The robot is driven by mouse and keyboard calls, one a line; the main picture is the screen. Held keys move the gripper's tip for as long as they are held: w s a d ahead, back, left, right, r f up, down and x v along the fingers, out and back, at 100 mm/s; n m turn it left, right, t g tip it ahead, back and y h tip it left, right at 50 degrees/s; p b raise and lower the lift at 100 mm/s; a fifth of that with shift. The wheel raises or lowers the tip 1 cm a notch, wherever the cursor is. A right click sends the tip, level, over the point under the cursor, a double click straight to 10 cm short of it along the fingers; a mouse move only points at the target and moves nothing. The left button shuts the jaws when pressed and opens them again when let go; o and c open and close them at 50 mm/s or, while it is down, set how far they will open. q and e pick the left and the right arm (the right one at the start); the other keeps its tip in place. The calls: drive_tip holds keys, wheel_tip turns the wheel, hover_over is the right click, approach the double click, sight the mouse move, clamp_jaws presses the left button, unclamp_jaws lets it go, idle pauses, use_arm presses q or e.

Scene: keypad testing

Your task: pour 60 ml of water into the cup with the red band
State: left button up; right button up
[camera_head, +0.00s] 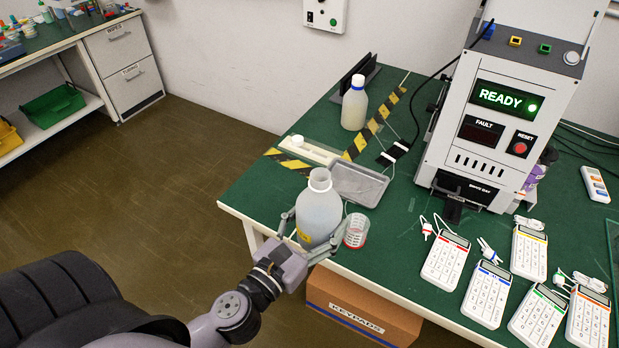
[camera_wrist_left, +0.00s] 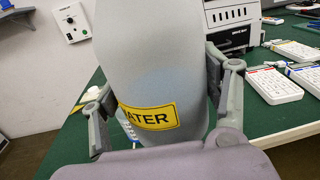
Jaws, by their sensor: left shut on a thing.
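My left gripper (camera_head: 311,229) is shut on an open, translucent bottle (camera_head: 319,208) near the table's front left edge. The bottle looks about upright, and I cannot tell whether its base touches the table. The clear cup with the red band (camera_head: 357,230) stands on the table just right of the bottle, beside the right finger. The water level is not clear. My right gripper is not in view.
A grey metal tray (camera_head: 358,184) lies behind the bottle. Another capped bottle (camera_head: 354,104) stands farther back. A white holder (camera_head: 309,151) with a round white piece lies at left. The tester showing READY (camera_head: 505,98) and several keypads (camera_head: 446,260) occupy the right.

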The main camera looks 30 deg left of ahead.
use_arm(q)
drive_tip(key=w+a+f+m+h, duration=0.1)
drive_tip(key=w+a+m+h, duration=0.1)
drive_tip(key=w, duration=0.5)
drive_tip(key=w+a+f+m+g+h, duration=0.1)
drive_tip(key=w+a+f+m, duration=0.1)
drive_tip(key=w, duration=0.5)
drive_tip(key=shift+w+a+m+h+b, duration=0.3)
drive_tip(key=shift+a+m+h+b, duration=0.1)
drive_tip(key=shift+a+m, duration=0.55)
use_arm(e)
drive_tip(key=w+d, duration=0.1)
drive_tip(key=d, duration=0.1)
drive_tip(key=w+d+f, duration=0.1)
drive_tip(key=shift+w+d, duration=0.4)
use_arm(q)
drive_tip(key=shift+d+m+p, duration=0.3)
drive_tip(key=shift+d+m, duration=0.05)
drive_tip(key=shift+d, duration=0.05)
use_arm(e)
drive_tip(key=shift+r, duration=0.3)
use_arm(q)
drive_tip(key=shift+s, duration=0.1)
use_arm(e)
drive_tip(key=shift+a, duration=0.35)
use_arm(q)
drive_tip(key=shift+d, duration=0.2)
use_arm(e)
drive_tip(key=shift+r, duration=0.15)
